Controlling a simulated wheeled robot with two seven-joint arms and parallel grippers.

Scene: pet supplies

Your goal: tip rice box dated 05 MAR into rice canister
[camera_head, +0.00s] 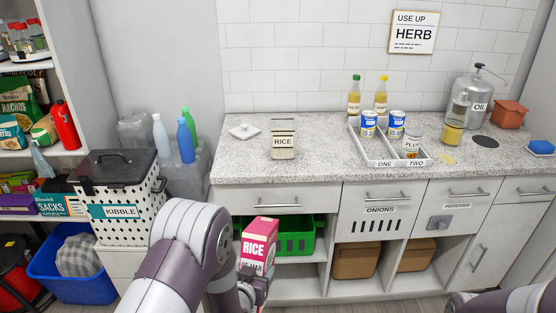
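The rice canister (283,143), cream with a black-on-white RICE label, stands upright on the speckled counter. A flat pale lid with a small knob (244,131) lies on the counter to its left. A pink and white rice box (259,242) is upright in front of the cabinets, below counter height. Its lower label shows MAR, but the day number is not clear. My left gripper (257,285) is at the box's lower part and appears shut on it; my arm partly hides it. My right arm enters at the bottom right corner, its gripper out of view.
A divided tray (383,160) with cans and bottles stands right of the canister. An oil tank (470,98) is farther right. The kibble bin (121,200) stands left of the counter. The counter around the canister is mostly clear. An open shelf with a green crate (296,236) is behind the box.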

